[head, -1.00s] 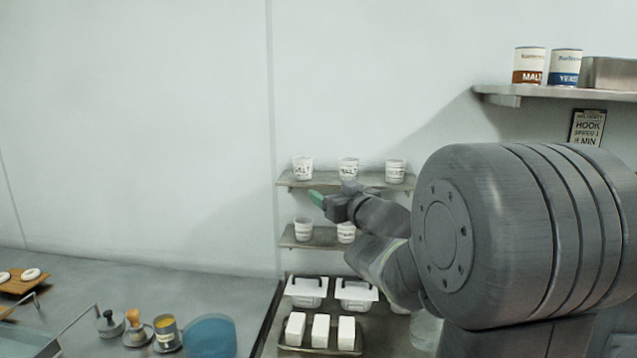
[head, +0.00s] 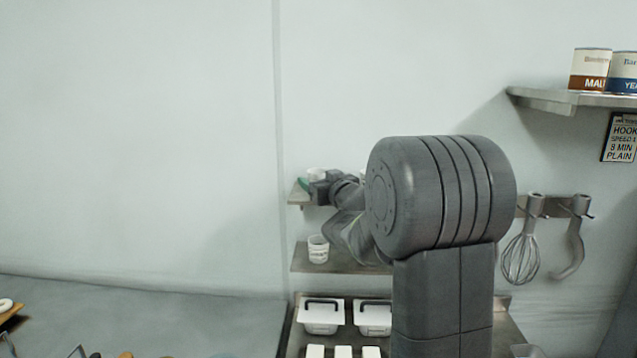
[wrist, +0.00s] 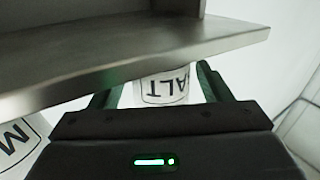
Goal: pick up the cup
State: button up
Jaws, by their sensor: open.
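My gripper (head: 306,186) is at the left end of the upper wall shelf (head: 297,199). It is open, with its green fingers (wrist: 211,80) reaching either side of a white cup (wrist: 166,86) with dark "ALT" lettering, upside down in the wrist view. The cup is between the fingers, with no clear contact. The shelf edge (wrist: 130,62) hides part of it. In the head view a white cup's rim (head: 316,174) shows just behind my gripper. A second lettered cup (wrist: 16,140) is at the wrist view's lower left.
A lower shelf (head: 335,259) holds another white cup (head: 318,249). Below are white lidded tubs (head: 320,317) and white blocks. My arm hides the right part of both shelves. A whisk (head: 522,255) and a hook hang at the right. The wall at left is bare.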

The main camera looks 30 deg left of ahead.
jog(key=c, duration=1.1)
jog(key=shift+o, duration=0.2)
notch_tip(320, 180, up, 10)
jog(key=shift+p, duration=0.4)
